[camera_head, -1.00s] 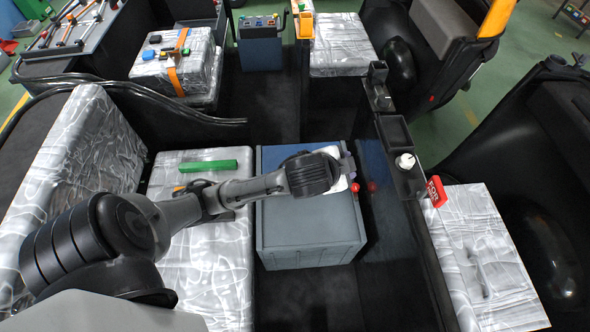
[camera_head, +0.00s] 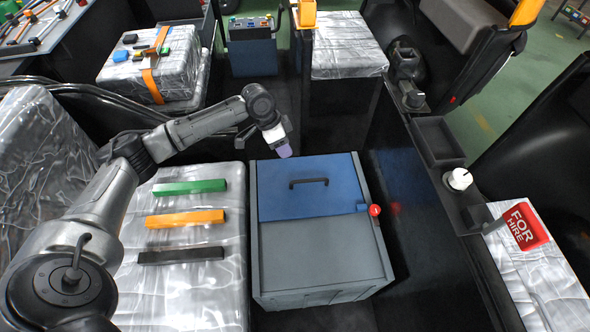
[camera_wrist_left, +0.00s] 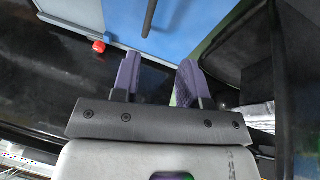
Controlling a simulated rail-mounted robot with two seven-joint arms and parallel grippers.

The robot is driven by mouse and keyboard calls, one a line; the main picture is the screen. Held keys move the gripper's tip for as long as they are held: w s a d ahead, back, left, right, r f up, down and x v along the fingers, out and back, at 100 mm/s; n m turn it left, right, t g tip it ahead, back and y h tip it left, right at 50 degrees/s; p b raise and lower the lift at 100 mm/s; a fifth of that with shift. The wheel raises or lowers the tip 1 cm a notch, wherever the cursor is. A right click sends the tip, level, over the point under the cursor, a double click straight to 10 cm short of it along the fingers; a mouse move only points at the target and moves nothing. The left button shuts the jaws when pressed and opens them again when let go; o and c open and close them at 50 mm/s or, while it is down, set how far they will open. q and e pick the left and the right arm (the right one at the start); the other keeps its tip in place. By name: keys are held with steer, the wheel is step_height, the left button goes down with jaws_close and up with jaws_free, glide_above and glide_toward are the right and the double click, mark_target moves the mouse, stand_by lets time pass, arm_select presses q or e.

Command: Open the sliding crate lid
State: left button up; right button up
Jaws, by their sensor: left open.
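The crate (camera_head: 322,290) is a grey box on the dark floor between the seats. Its top shows a blue panel (camera_head: 285,203) at the back, with a black bar handle (camera_head: 308,182), and a grey panel (camera_head: 320,248) at the front. A red knob (camera_head: 375,210) sits at its right edge. My left gripper (camera_head: 284,152) is at the crate's back edge, apart from the handle. In the left wrist view its purple fingers (camera_wrist_left: 158,78) are open and empty; the blue panel (camera_wrist_left: 190,22), part of the handle (camera_wrist_left: 150,18) and the red knob (camera_wrist_left: 99,46) show beyond them. My right gripper is not in view.
Green (camera_head: 190,187), orange (camera_head: 185,218) and black (camera_head: 181,255) bars lie on the silvery seat left of the crate. A dark console with a white knob (camera_head: 459,179) and a red FOR HIRE sign (camera_head: 525,225) stand to the right.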

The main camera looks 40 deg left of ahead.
mark_target(306, 180)
arm_select(q)
steer(key=shift+m+h, duration=0.3)
steer(key=shift+m, duration=0.2)
steer(key=b+x, duration=0.1)
steer(key=x, duration=0.3)
steer(key=b+x, duration=0.2)
steer(key=x, duration=0.3)
steer(key=d+b+x, duration=0.1)
steer(key=x, duration=0.4)
steer(key=shift+w+d+r+b, duration=0.1)
steer(key=shift+d+r+b, duration=0.05)
steer(key=shift+r+b, duration=0.15)
steer(key=shift+c, duration=0.5)
jaws_close()
